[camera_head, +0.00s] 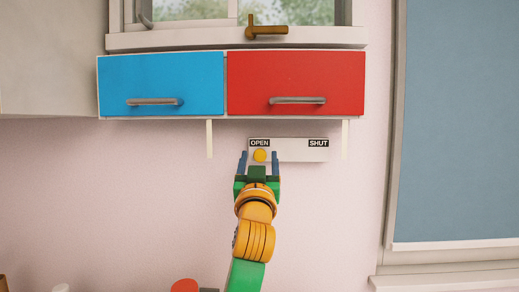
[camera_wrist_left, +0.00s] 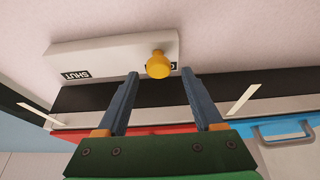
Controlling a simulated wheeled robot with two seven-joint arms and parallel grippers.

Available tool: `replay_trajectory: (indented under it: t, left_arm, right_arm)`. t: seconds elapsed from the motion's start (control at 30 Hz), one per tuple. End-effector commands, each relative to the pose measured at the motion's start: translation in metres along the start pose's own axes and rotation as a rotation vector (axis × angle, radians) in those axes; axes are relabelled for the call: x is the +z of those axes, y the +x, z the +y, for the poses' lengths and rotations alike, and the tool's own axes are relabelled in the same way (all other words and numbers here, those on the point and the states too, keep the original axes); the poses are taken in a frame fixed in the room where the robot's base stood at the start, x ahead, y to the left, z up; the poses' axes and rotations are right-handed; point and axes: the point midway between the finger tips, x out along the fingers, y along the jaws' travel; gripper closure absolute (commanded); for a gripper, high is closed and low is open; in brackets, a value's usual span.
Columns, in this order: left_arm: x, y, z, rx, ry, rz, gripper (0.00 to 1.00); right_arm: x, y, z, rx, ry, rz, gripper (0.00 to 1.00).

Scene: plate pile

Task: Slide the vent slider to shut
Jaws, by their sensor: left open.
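The vent slider is a white bar (camera_head: 300,155) on the pink wall, marked OPEN at its left and SHUT at its right. Its round yellow knob (camera_head: 260,155) is at the OPEN end. My left gripper (camera_head: 259,157) is open, with one blue finger on each side of the knob in the head view. In the left wrist view, the bar (camera_wrist_left: 105,57) appears upside down. There the knob (camera_wrist_left: 159,64) is just beyond the fingertips of my left gripper (camera_wrist_left: 158,76), nearer the right finger. Contact cannot be told. My right gripper is not in view.
Blue (camera_head: 160,83) and red (camera_head: 320,80) drawers with grey handles are above the bar. White strips (camera_head: 209,139) and (camera_head: 345,139) hang below them on either side. A window with a brass handle (camera_head: 265,32) is higher up. The wall below is mostly clear.

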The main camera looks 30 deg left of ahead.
Motion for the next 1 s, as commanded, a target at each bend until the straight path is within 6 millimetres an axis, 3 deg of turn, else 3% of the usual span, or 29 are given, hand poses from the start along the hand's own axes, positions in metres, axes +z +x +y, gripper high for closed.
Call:
replay_trajectory:
  t: [0.1,0.3,0.37,0.57,1.0]
  left_arm:
    - [-0.0007,0.0093,-0.0001,0.001,0.0,-0.001,0.31]
    - [0.0017,0.0092,0.0001,0.001,-0.001,-0.001,0.31]
    - [0.0017,0.0091,0.0001,0.001,-0.001,-0.001,0.45]
    - [0.0016,0.0089,0.0002,0.001,-0.001,-0.001,0.99]
    - [0.0014,0.0088,0.0002,0.001,-0.001,-0.001,1.0]
  right_arm:
    - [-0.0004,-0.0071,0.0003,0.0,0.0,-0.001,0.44]
    - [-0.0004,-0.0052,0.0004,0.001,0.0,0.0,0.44]
    - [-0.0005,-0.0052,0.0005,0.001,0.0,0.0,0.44]
    - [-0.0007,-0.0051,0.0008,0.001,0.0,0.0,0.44]
    - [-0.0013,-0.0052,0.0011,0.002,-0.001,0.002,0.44]
